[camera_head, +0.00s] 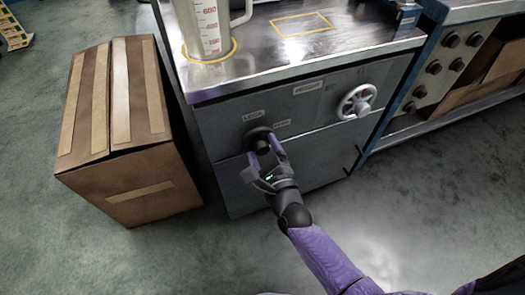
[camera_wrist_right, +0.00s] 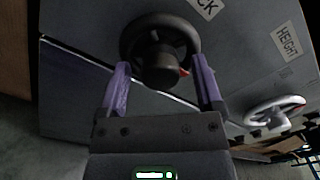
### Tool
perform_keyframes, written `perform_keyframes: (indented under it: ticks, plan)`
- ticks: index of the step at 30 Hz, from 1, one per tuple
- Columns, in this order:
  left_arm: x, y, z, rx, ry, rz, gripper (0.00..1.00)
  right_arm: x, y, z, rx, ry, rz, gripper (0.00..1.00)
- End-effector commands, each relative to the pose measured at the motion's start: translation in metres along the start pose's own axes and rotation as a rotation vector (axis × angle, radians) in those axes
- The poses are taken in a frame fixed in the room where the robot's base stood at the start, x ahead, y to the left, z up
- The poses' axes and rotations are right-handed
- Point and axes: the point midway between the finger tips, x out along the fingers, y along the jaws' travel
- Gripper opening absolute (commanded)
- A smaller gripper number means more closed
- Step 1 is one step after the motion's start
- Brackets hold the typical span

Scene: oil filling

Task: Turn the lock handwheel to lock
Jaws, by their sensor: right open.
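The lock handwheel (camera_head: 257,132) is a dark wheel with a hub on the front of the grey cabinet, below a label that reads LOCK. In the right wrist view the handwheel (camera_wrist_right: 163,32) shows its round rim, and its dark hub faces the camera, with a small red mark at its right side. My right gripper (camera_head: 264,150) is in front of the handwheel with its purple fingers open. In the right wrist view the fingers (camera_wrist_right: 162,80) stand on either side of the hub; I cannot tell whether they touch it. My left gripper is not in view.
A white handwheel (camera_head: 356,101) is on the cabinet (camera_head: 320,160) to the right, near a HEIGHT label (camera_wrist_right: 286,41). A measuring jug (camera_head: 208,28) stands on the cabinet's metal top (camera_head: 300,55). A cardboard box (camera_head: 115,130) stands on the floor at left. Floor in front is clear.

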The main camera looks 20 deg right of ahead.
Motion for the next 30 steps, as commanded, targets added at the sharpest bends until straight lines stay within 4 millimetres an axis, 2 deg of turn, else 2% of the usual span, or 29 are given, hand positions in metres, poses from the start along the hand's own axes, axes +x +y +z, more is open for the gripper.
perform_keyframes:
  ticks: [5,17,25,30]
  plan:
    - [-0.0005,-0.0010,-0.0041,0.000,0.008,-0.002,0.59,-0.0001,-0.0004,0.0003,-0.001,0.000,0.000,0.84]
    - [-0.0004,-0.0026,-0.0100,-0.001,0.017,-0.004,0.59,-0.0004,-0.0002,0.0000,-0.002,0.000,0.001,0.00]
    - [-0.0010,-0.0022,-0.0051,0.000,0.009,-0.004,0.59,-0.0005,-0.0002,0.0000,-0.021,0.001,0.001,0.00]
    - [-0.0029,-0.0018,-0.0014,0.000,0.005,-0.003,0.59,-0.0004,-0.0005,0.0002,-0.093,0.000,0.000,0.00]
